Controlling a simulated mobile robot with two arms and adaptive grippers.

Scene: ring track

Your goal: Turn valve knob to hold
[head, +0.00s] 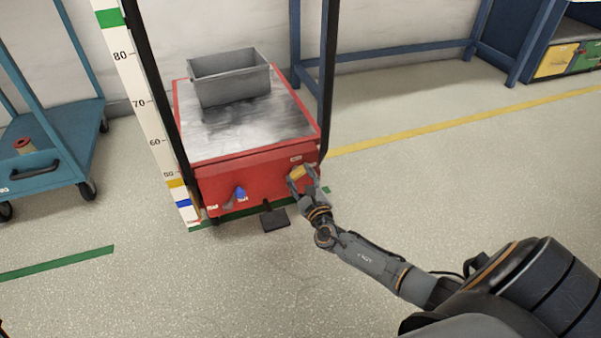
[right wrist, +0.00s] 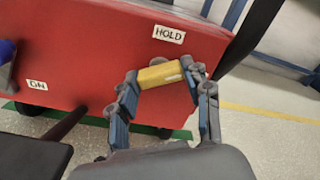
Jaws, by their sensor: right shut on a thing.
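The yellow valve knob (head: 296,173) is on the right part of the red cart's front face. In the right wrist view the yellow knob (right wrist: 160,75) is a bar lying nearly level, its right end slightly higher, with a small pale mark near that end. A white HOLD label (right wrist: 169,33) is just above it on the red panel. My right gripper (head: 304,174) is shut on the knob, with one finger at each end in the right wrist view. The knob's base is hidden. My left gripper is not in view.
The red cart (head: 258,170) carries a grey bin (head: 230,82). A blue handle (head: 240,192) sits left on its front, and a dark pedal (head: 274,219) is below. A height scale (head: 146,100) stands at its left. A teal trolley (head: 65,140) is farther left. Floor in front is clear.

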